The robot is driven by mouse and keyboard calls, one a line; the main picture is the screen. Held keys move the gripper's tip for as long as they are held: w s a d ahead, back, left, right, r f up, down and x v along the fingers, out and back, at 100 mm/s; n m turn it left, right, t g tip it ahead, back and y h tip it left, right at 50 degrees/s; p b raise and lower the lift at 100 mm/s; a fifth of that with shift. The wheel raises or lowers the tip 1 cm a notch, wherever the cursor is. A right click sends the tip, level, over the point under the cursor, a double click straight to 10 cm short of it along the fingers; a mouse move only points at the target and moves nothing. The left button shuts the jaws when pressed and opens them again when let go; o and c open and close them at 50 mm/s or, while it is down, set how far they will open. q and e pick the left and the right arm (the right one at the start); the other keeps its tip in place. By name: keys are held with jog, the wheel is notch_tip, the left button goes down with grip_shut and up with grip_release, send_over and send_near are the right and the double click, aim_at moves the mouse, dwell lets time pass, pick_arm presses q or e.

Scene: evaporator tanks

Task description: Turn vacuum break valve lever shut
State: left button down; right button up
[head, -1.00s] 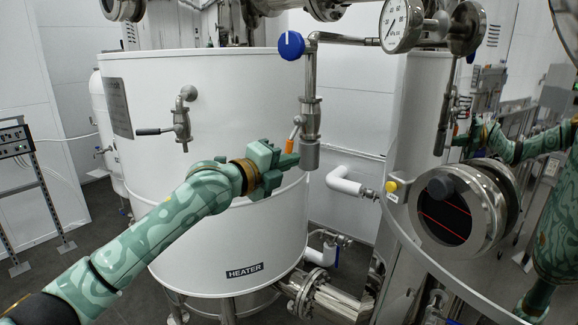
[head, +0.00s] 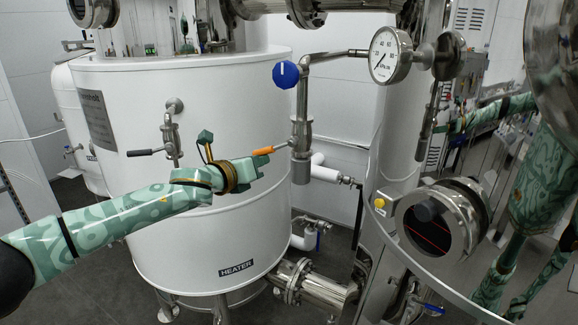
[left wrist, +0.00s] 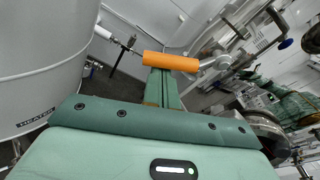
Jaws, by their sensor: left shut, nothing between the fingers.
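The vacuum break valve appears to be the small steel valve (head: 301,135) on the vertical pipe right of the white heater tank. Its lever has an orange grip (head: 263,151) and points left, nearly level. My left gripper (head: 266,160) is shut and empty, with its fingertips right at the lever's underside. In the left wrist view the orange grip (left wrist: 171,62) lies across the tip of the shut fingers (left wrist: 161,85). Whether they touch is hard to tell. My right gripper does not show clearly.
The heater tank (head: 235,210) stands close behind my left arm. A black-handled valve (head: 170,140) is on its wall. A blue knob (head: 286,74) and a pressure gauge (head: 390,55) sit above the lever. A round sight glass (head: 437,222) is at lower right.

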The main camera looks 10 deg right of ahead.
pick_arm(q)
jog(key=p, duration=0.1)
jog(key=r+m, duration=0.1)
jog(key=r+m+p, duration=0.1)
jog(key=shift+w+a+r+y+p, duration=0.1)
jog(key=shift+w+a+y+p, duration=0.15)
jog(key=shift+a+y+p, duration=0.05)
jog(key=shift+w+a+r+m+p, duration=0.2)
jog(key=shift+r+m+p, duration=0.3)
jog(key=shift+m+p, duration=0.45)
